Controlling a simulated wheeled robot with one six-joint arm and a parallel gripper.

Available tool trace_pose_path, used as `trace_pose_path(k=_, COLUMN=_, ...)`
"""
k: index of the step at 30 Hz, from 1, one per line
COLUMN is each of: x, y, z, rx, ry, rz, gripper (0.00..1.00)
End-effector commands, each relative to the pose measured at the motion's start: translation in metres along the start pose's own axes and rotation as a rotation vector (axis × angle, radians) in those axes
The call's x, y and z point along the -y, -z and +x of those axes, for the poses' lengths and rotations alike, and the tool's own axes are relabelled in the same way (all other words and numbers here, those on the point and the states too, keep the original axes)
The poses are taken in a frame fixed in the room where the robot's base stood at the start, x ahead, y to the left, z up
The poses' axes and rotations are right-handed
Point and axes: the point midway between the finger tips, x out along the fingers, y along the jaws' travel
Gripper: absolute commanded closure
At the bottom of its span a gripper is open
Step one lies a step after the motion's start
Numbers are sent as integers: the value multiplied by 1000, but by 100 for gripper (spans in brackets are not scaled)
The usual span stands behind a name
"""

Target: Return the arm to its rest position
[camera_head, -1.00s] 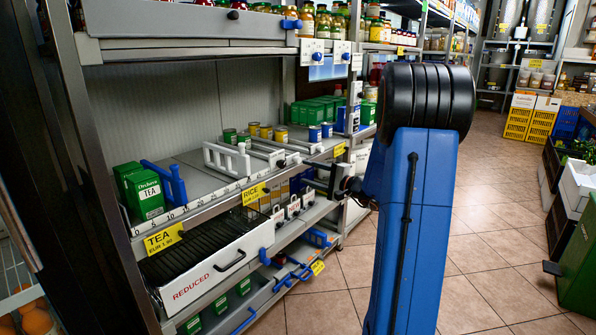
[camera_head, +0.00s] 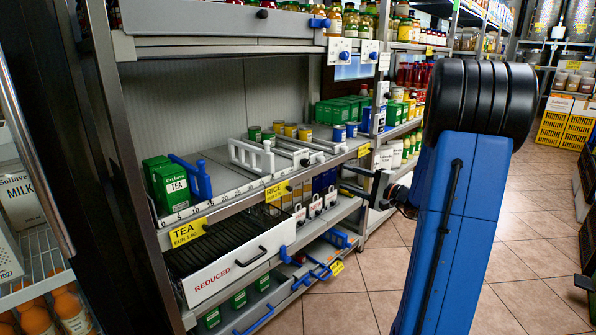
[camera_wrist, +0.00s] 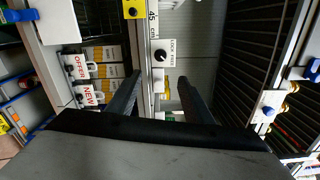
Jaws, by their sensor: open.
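My blue arm (camera_head: 452,230), with its black joint at the top, stands upright on the right of the head view and hides part of the aisle. My gripper (camera_wrist: 158,92) shows in the wrist view with two dark fingers apart and nothing between them. The fingers point toward a shelf edge with a LOCK/FREE knob plate (camera_wrist: 162,56). I cannot tell how far they are from it.
The shelf unit on the left holds green tea boxes (camera_head: 168,184), a white rack (camera_head: 250,155) and several cans. A REDUCED drawer (camera_head: 232,268) sits below. A milk cooler (camera_head: 30,240) stands at far left. Tiled floor (camera_head: 335,300) is free in front; yellow crates (camera_head: 552,128) stand far right.

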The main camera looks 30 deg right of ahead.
Motion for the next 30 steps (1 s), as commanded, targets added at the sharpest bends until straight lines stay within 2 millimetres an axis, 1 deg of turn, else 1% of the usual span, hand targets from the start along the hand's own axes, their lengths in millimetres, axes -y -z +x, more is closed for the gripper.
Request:
trace_pose_path(k=5, x=0, y=-3, z=1, rx=6, ry=-4, rz=-2, gripper=53)
trace_pose_path(k=8, x=0, y=-22, z=6, rx=41, ry=-31, rz=-10, gripper=53)
trace_pose_path(k=11, x=-4, y=-64, z=15, rx=117, ry=-96, rz=-32, gripper=53)
trace_pose_path(k=12, x=-6, y=-86, z=18, rx=157, ry=-132, rz=-45, gripper=53)
trace_pose_path(k=14, x=-12, y=-122, z=21, rx=219, ry=-194, rz=-68, gripper=53)
trace_pose_path(k=15, x=-17, y=-145, z=21, rx=260, ry=-237, rz=-86, gripper=53)
trace_pose_path(k=17, x=-24, y=-178, z=19, rx=318, ry=-300, rz=-114, gripper=53)
trace_pose_path(k=18, x=-30, y=-199, z=16, rx=353, ry=-343, rz=-135, gripper=53)
trace_pose_path(k=19, x=-34, y=-214, z=13, rx=379, ry=-375, rz=-151, gripper=53)
trace_pose_path(k=20, x=-38, y=-228, z=9, rx=403, ry=-405, rz=-169, gripper=53)
trace_pose_path(k=21, x=-43, y=-247, z=4, rx=435, ry=-448, rz=-194, gripper=53)
trace_pose_path(k=23, x=-52, y=-272, z=-6, rx=477, ry=-510, rz=-233, gripper=53)
trace_pose_path(k=24, x=-58, y=-289, z=-14, rx=505, ry=-551, rz=-263, gripper=53)
trace_pose_path(k=26, x=-66, y=-310, z=-26, rx=540, ry=-611, rz=-309, gripper=53)
trace_pose_path(k=27, x=-72, y=-323, z=-35, rx=562, ry=-651, rz=-340, gripper=53)
trace_pose_path(k=30, x=-85, y=-350, z=-59, rx=606, ry=-746, rz=-429, gripper=53)
